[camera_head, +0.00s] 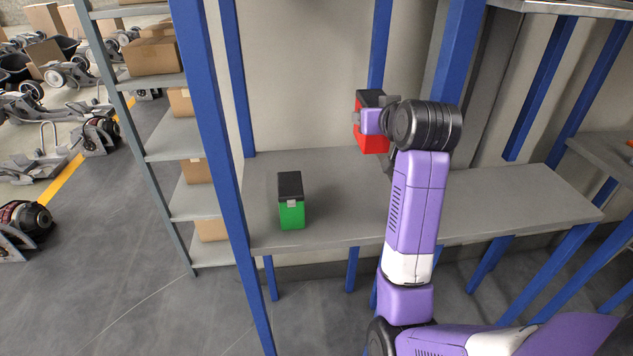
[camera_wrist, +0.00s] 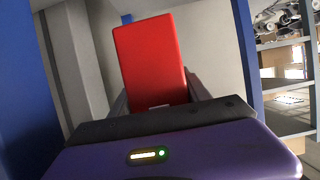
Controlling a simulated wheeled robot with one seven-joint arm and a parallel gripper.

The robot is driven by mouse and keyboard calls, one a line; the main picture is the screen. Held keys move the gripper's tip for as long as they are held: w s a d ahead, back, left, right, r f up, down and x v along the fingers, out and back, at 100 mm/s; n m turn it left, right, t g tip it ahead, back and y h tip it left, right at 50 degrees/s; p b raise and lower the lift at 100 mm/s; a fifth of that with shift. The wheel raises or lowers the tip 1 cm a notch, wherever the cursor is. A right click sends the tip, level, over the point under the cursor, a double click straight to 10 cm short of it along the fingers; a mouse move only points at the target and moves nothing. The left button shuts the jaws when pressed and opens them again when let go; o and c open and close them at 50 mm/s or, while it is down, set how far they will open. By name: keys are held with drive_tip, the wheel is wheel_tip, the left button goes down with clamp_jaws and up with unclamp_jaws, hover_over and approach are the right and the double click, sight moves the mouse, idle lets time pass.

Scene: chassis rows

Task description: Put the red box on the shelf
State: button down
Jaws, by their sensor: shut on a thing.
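The red box (camera_head: 375,141) has a dark top and is partly hidden behind my wrist in the head view. My gripper (camera_head: 370,118) is shut on the red box and holds it upright, seemingly above the back of the grey shelf (camera_head: 330,236). In the wrist view the red box (camera_wrist: 152,62) stands between the two fingers of my gripper (camera_wrist: 158,100), with its broad red face showing. Whether its bottom touches the shelf cannot be told for sure.
A green box (camera_head: 291,214) with a dark top stands on the shelf's left part. Blue posts (camera_head: 222,140) frame the shelf at the front left and elsewhere. A side rack (camera_head: 165,148) with cardboard boxes stands at left. The shelf's right part is clear.

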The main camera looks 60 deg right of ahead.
drive_tip(key=shift+w+d+f, duration=0.1)
drive_tip(key=shift+w+d, duration=0.05)
drive_tip(key=shift+d, duration=0.05)
wheel_tip(320, 180, down, 20)
drive_tip(key=shift+r, duration=0.2)
drive_tip(key=shift+f, duration=0.1)
idle(0.3)
drive_tip(key=c, duration=0.5)
unclamp_jaws()
drive_tip(key=shift+f, duration=0.1)
